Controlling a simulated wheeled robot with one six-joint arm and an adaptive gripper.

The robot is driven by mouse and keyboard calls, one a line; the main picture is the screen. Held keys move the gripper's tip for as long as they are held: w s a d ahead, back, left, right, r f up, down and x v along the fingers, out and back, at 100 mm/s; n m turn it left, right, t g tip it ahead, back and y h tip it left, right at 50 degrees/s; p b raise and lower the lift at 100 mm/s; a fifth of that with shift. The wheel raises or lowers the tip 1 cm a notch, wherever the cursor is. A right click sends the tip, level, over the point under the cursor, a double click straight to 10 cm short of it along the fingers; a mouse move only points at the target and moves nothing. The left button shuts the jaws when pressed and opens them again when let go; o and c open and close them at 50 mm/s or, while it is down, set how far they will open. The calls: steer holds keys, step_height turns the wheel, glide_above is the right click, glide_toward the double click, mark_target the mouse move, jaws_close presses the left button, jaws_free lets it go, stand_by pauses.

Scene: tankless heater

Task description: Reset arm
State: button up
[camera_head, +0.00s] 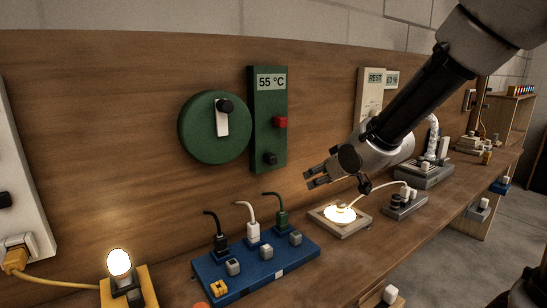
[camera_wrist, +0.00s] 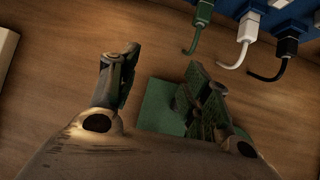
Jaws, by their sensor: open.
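My gripper (camera_head: 314,177) is open and empty in the head view. It is held in the air in front of the wooden back panel, to the right of the green control box and above the bench. My arm reaches in from the upper right. In the wrist view both fingers of my gripper (camera_wrist: 162,62) are spread apart with nothing between them. A green panel (camera_wrist: 160,98) lies behind the fingers there, partly hidden by them.
The green control box (camera_head: 268,138) reads 55 °C beside a round green dial (camera_head: 196,150). A blue block (camera_head: 285,275) with black, white and green plugs stands on the bench below. A lit round lamp (camera_head: 340,215), a lit bulb (camera_head: 119,262) and grey devices (camera_head: 404,208) line the bench.

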steer(key=s+d+r+m+g+h, duration=0.2)
steer(key=s+d+m, duration=0.1)
steer(key=s+d, duration=0.8)
steer(key=s+d+r+m+g+h, duration=0.2)
steer(key=s+d+m+g, duration=0.1)
steer(key=s+d, duration=0.8)
steer(key=s, duration=0.5)
steer(key=shift+s+d+r+h, duration=0.2)
steer(key=shift+r+h, duration=0.1)
steer(key=shift+h, duration=0.1)
